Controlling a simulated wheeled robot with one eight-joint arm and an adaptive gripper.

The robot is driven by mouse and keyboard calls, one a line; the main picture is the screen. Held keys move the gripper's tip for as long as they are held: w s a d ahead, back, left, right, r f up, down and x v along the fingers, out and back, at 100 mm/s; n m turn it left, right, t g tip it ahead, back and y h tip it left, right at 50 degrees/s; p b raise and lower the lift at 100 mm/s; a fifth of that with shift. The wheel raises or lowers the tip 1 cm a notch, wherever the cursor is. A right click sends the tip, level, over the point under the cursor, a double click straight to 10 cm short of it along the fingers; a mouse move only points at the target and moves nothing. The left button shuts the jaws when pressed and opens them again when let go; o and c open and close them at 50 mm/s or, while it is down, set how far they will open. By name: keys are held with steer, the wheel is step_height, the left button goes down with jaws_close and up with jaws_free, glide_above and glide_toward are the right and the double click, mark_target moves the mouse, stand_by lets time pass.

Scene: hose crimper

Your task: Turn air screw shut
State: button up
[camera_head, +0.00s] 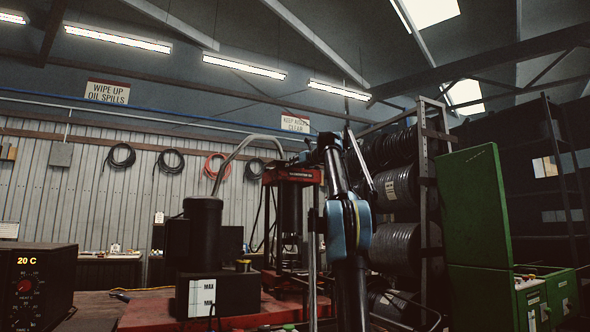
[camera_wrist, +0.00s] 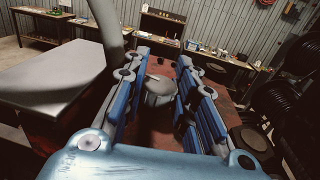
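My gripper (camera_wrist: 163,60) is open in the wrist view, its two blue-padded fingers well apart. A round grey capped part (camera_wrist: 158,92) with a small bar on top shows between them. I cannot tell whether it is the air screw, how far below the fingers it is, or whether they touch it. In the head view my arm rises in front of the red press (camera_head: 292,176), and its fingertips are not clear. A small yellow-topped part (camera_head: 243,265) sits on the black tank (camera_head: 228,294) marked MAX and MIN; it may be the air screw.
A black cylinder (camera_head: 203,235) with a grey hose (camera_head: 240,146) stands left of the press. A control box (camera_head: 36,286) reads 20 C at far left. Hose reels (camera_head: 397,187) and a green cabinet (camera_head: 478,220) stand right.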

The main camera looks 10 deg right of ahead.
steer(key=shift+c, duration=1)
steer(key=shift+y, duration=0.3)
steer(key=shift+w+d+n+g+y, duration=0.1)
steer(key=shift+n+g+y, duration=0.2)
steer(key=shift+n, duration=0.1)
steer(key=shift+n+g+y, duration=0.8)
steer(key=shift+n+y, duration=0.1)
steer(key=shift+y, duration=0.2)
steer(key=shift+n+g+y, duration=0.3)
steer(key=shift+y, duration=0.1)
steer(key=o, duration=1.1)
steer(key=shift+c, duration=0.2)
